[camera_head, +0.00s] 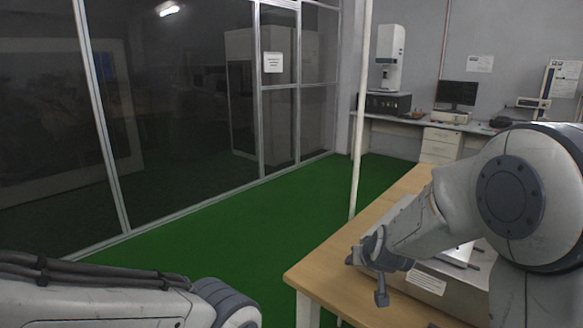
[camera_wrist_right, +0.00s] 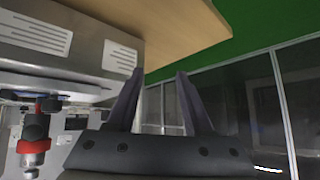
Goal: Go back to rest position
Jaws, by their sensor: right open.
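My right arm comes in from the right in the head view and reaches over the wooden table. Its gripper (camera_head: 372,265) is beside the metal device, near the table's left edge. In the right wrist view the two dark fingers of this gripper (camera_wrist_right: 160,90) stand apart with nothing between them. My left arm lies across the lower left of the head view, over the green floor. Its gripper is out of view.
The grey device (camera_head: 455,290) sits on the wooden table (camera_head: 318,271), partly hidden by my right arm. Its labelled casing (camera_wrist_right: 85,40) also shows in the wrist view. Glass partitions (camera_head: 180,110) stand at left. Green floor (camera_head: 230,235) is clear between them and the table.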

